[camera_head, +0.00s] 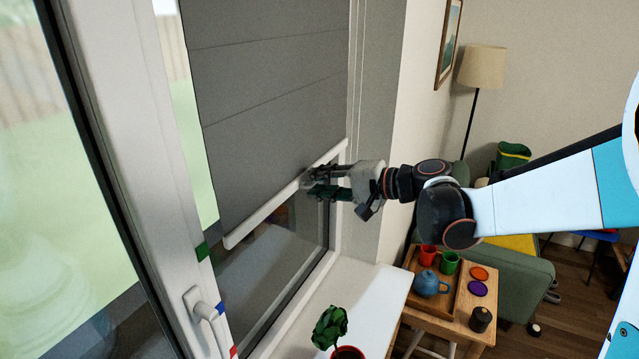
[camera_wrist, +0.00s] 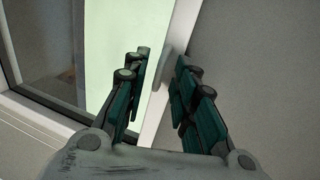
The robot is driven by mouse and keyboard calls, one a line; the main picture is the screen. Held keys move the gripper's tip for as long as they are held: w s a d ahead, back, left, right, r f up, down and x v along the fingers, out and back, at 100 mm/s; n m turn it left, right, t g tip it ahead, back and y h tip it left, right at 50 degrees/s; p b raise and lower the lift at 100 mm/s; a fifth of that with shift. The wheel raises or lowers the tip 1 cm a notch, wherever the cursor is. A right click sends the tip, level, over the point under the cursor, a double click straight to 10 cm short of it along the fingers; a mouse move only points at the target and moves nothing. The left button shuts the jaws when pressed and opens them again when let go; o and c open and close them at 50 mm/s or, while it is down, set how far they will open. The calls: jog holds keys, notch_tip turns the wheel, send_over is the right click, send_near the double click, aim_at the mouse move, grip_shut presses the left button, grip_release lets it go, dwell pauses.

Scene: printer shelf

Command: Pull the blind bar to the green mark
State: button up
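The grey blind (camera_head: 265,90) hangs over the window, with a white bar (camera_head: 262,212) along its lower edge. The bar slopes in the head view and also shows in the wrist view (camera_wrist: 154,122). The green mark (camera_head: 202,252) is on the white window post, a little below the bar's near left end. My gripper (camera_head: 318,182) is at the bar's right part. In the wrist view my gripper (camera_wrist: 163,58) has its fingers apart, one on each side of the bar. A pale tab (camera_wrist: 178,45) on the bar lies between the fingertips. Firm contact cannot be seen.
A blue mark (camera_head: 220,308) and a red mark (camera_head: 233,351) sit lower on the post, near the window handle (camera_head: 200,303). A small table (camera_head: 462,326) with a tray stands right of the sill.

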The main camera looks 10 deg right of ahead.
jog(key=v, duration=1.2)
jog(key=shift+a+f, duration=0.1)
jog(key=shift+a, duration=0.05)
